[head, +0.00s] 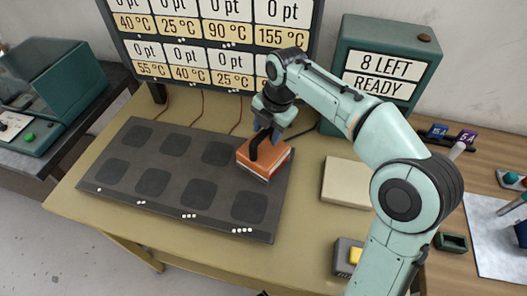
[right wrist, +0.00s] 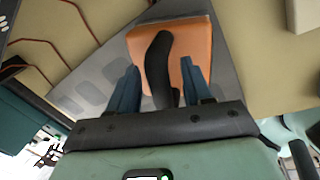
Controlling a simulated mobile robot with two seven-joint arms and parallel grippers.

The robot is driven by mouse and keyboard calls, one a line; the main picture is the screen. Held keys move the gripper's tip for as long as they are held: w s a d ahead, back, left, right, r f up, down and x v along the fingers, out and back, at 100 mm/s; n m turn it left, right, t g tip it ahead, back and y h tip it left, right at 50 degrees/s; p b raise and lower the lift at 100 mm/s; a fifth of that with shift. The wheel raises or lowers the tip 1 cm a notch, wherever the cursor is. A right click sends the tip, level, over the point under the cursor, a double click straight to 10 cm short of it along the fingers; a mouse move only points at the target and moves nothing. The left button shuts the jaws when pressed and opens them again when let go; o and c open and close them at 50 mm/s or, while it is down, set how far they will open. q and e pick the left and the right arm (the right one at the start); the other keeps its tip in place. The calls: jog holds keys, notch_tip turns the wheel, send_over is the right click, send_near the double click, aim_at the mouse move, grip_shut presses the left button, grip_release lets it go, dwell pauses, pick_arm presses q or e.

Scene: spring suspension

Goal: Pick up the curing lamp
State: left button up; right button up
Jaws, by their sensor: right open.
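An orange block with a black curved handle (head: 266,161), which I take to be the curing lamp, sits at the back right of the dark padded plate (head: 168,212). My right gripper (head: 265,134) is above it, pointing down. In the right wrist view, the orange body (right wrist: 190,42) lies beyond the open blue fingers (right wrist: 160,78), and the black handle (right wrist: 159,70) stands between them, with visible gaps on both sides. The pad under the block is hidden. My left gripper is not in view.
A temperature board (head: 205,45) stands behind the plate, and a green box reading "8 LEFT READY" (head: 382,66) is at the back right. A cream slab (head: 345,183) and a grey box with a yellow button (head: 347,256) lie right of the plate.

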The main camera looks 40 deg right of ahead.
grip_shut()
jog(key=shift+r, duration=0.1)
dwell(1.2)
